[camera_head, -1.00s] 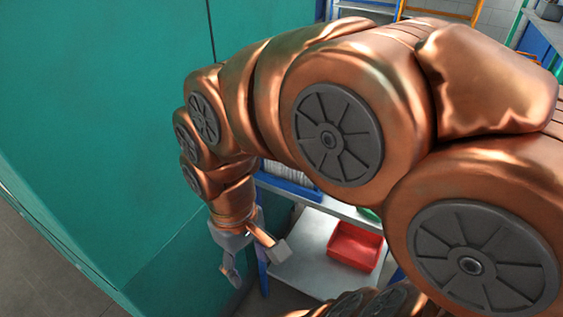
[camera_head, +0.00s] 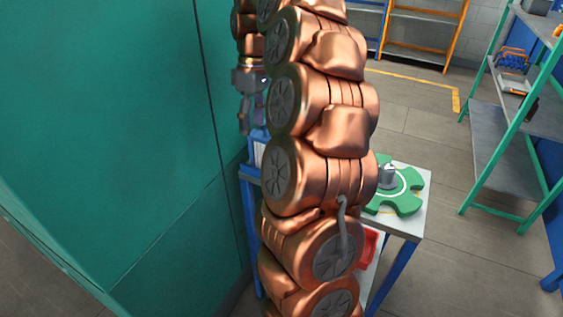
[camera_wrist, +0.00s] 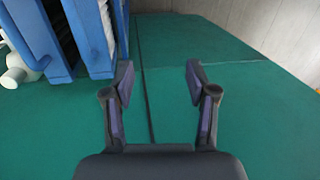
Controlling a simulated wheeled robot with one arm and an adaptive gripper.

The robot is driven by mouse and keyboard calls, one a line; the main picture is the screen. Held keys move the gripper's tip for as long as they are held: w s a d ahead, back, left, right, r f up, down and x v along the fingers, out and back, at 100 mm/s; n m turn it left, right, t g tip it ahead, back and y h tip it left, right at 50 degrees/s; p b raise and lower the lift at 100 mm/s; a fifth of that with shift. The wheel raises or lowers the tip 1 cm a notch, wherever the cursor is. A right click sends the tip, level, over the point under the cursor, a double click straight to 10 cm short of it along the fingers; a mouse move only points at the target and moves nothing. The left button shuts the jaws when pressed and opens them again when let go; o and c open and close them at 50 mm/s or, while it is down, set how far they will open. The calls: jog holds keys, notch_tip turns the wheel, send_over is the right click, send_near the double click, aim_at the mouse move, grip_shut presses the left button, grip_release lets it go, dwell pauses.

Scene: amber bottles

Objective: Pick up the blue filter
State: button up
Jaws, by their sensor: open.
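Blue-framed filters with pale pleated insides (camera_wrist: 92,38) stand upright side by side at the upper left of the wrist view. I cannot tell which one the task means. In the head view a blue and white edge of them (camera_head: 258,148) shows on a small table, mostly hidden behind my arm. My gripper (camera_wrist: 160,83) is open and empty. Its fingers are apart, to the right of the filters, with the green wall panel behind the gap. In the head view my gripper (camera_head: 244,108) is up beside the green wall, above the filters.
A green wall (camera_head: 110,130) rises close on the left. The small table (camera_head: 412,224) carries a green gear-shaped part (camera_head: 408,184); a red bin (camera_head: 368,246) sits below. A white fitting (camera_wrist: 18,70) is left of the filters. Shelving (camera_head: 490,140) stands right, with open floor between.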

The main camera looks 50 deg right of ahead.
send_over(258, 140)
jog(key=s+d, duration=0.5)
notch_tip(258, 140, down, 2)
jog(key=shift+s+d+f+m+b, duration=0.1)
jog(key=shift+s+d+m+b, duration=0.05)
jog(key=shift+m+b, duration=0.15)
jog(key=shift+d+f, duration=0.15)
jog(key=shift+s+a+f+b, duration=0.1)
jog(key=shift+a+f+b, duration=0.05)
jog(key=shift+f+b, duration=0.45)
jog(key=shift+a+f+b, duration=0.1)
jog(key=shift+f+b, duration=0.4)
jog(key=shift+b, duration=0.05)
jog(key=shift+a+f+p, duration=0.15)
jog(key=shift+f+p, duration=0.35)
jog(key=shift+f, duration=0.15)
jog(key=shift+a+f+p, duration=0.15)
jog(key=shift+f+p, duration=0.3)
jog(key=shift+f, duration=0.2)
jog(key=shift+a+f+p, duration=0.2)
jog(key=shift+f+p, duration=0.15)
jog(key=shift+f, duration=0.9)
jog(key=shift+c, duration=0.2)
grip_shut()
